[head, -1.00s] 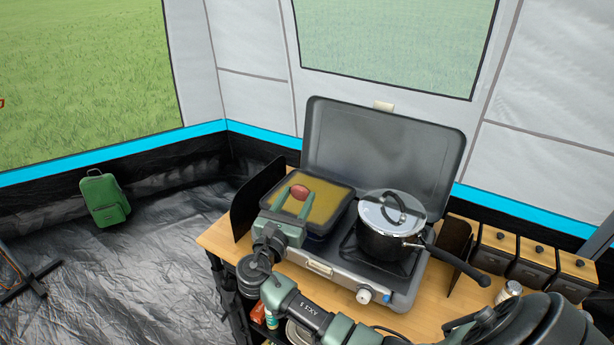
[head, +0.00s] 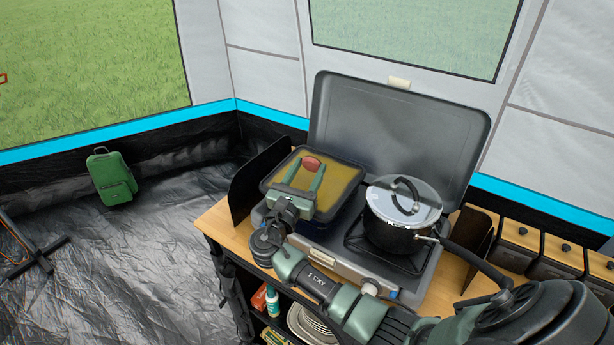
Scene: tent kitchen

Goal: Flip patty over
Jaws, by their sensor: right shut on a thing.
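The reddish-brown patty (head: 311,163) is at the back left part of a square pan (head: 343,180) with a yellowish inner surface, on the left burner of the camp stove. My right gripper (head: 307,170) reaches over the pan from the front. Its two green fingers are shut on the patty, one on each side, near their tips. A redder face of the patty shows toward the camera. I cannot tell whether the patty touches the pan. My left gripper is not in view.
A lidded pot (head: 401,215) stands on the right burner, its black handle reaching right. The raised stove lid (head: 400,130) stands behind, and a dark side panel (head: 258,180) at the left. Wooden-lidded containers (head: 515,240) stand at the right.

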